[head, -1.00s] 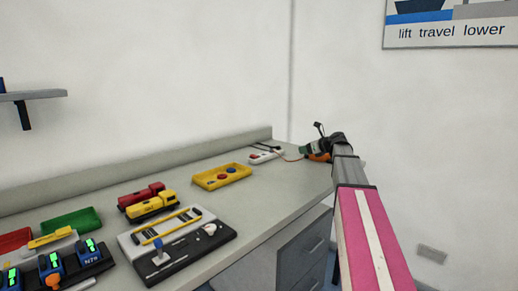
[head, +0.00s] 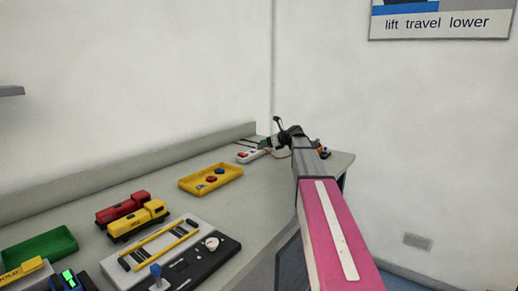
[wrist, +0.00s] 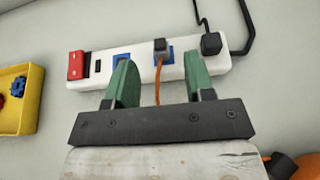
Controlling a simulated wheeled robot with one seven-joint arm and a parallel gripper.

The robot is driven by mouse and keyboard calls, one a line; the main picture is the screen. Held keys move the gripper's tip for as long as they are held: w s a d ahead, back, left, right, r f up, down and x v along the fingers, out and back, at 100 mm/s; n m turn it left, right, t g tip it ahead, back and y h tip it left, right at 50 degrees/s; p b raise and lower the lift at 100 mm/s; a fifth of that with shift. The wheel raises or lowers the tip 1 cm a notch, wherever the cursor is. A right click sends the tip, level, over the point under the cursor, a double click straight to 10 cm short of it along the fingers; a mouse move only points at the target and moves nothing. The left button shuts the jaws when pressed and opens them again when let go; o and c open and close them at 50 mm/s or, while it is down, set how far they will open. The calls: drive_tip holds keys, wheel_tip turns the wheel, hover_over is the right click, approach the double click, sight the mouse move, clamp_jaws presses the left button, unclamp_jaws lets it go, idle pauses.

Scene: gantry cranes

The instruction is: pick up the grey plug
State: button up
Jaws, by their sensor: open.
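The grey plug (wrist: 161,46) sits in a blue socket of the white power strip (wrist: 140,60) in the wrist view, with an orange cable running from it toward me. My gripper (wrist: 160,64) is open. Its two green fingers stand to the left and right of the plug, apart from it, with nothing between them but the cable and strip in view. Their height above the strip is hard to tell. In the head view the strip (head: 248,156) shows at the far end of the bench; my gripper is partly hidden by my arm and the plug cannot be made out.
A black plug (wrist: 211,43) with a black cable is in the strip to the right of the grey one. A red switch (wrist: 77,64) is at its left end. A yellow tray (head: 210,180) lies nearer on the bench. An orange thing (head: 321,150) is at the bench's right.

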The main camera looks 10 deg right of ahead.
sight(259, 146)
drive_tip(key=shift+x, duration=2.65)
drive_tip(key=shift+r, duration=0.15)
clamp_jaws()
